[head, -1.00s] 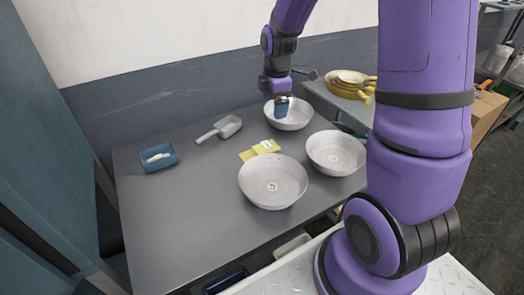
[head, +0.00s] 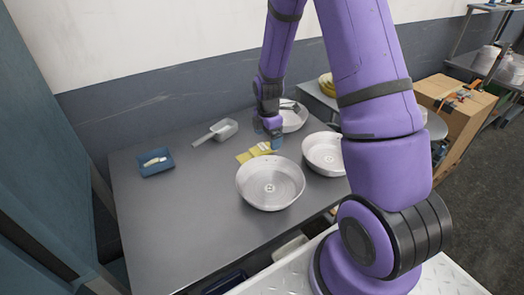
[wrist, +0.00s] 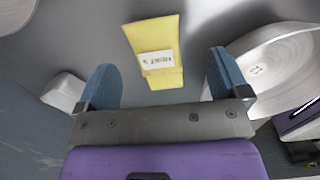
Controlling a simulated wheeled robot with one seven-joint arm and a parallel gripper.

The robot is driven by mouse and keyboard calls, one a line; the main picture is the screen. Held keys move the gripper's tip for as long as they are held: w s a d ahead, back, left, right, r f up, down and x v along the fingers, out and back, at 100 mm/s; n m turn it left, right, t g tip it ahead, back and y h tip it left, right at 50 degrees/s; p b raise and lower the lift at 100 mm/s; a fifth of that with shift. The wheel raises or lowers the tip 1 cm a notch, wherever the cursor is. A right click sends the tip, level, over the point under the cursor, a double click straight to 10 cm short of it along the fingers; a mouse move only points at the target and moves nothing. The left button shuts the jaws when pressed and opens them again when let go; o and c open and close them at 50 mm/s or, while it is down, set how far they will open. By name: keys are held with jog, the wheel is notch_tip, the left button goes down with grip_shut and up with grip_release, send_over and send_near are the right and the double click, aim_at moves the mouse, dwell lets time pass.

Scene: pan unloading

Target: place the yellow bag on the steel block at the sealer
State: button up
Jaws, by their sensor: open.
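The yellow bag (head: 247,156) lies flat on the grey table among the metal pans, with a white printed label. It also shows in the wrist view (wrist: 154,31), near the top centre, between and beyond the fingers. My gripper (head: 276,144) is above the bag's right end in the head view. In the wrist view my gripper (wrist: 161,66) has its two blue fingers wide apart, with nothing held.
Three metal pans stand close by: one in front (head: 270,184), one to the right (head: 322,153) and one behind (head: 294,118). A scoop (head: 222,130) and a blue tray (head: 156,163) lie to the left. The table's front left (head: 180,225) is clear.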

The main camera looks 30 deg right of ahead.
aim_at(266, 145)
jog(key=shift+w+f, duration=0.2)
jog(key=shift+f, duration=1)
jog(key=shift+w+f, duration=0.15)
jog(key=shift+f, duration=1.05)
jog(key=c, duration=1.1)
